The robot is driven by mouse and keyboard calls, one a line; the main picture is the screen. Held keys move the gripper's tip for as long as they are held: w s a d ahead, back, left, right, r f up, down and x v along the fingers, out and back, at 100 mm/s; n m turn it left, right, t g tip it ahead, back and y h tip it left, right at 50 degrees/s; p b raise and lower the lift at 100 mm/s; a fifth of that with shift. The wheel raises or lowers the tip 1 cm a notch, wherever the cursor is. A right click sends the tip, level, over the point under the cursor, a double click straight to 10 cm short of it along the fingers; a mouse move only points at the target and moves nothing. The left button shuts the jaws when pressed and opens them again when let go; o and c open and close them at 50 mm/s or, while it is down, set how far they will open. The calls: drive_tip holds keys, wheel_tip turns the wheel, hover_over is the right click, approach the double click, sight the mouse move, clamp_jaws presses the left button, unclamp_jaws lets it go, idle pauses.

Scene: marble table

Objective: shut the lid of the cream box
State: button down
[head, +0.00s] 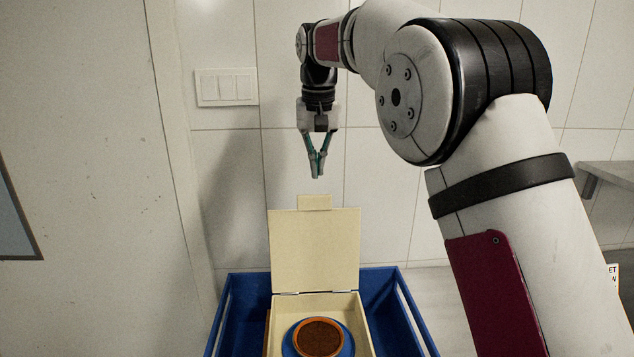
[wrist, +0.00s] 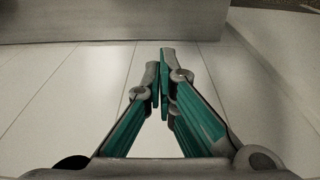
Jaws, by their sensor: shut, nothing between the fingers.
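The cream box (head: 357,308) stands inside a blue crate in the head view, at the lower middle. Its lid (head: 314,250) is open and stands up at the back of the box, with a small tab (head: 315,202) on its top edge. My gripper (head: 317,176) hangs pointing down above the raised lid, apart from it in the picture. Its fingers are shut with nothing between them. In the wrist view the closed fingertips (wrist: 164,55) show against pale tiles, and the box is not seen there.
A blue crate (head: 234,300) surrounds the box. An orange-rimmed round dish with dark brown contents (head: 320,338) sits on a blue round piece (head: 347,345) inside the box. A tiled wall (head: 225,160) with a switch plate (head: 226,87) rises behind. A grey shelf (head: 608,172) is at right.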

drive_tip(key=shift+s+d+f+p, duration=0.1)
drive_tip(key=shift+s+f+p, duration=1.15)
drive_tip(key=shift+s+f, duration=0.4)
drive_tip(key=shift+s, duration=0.1)
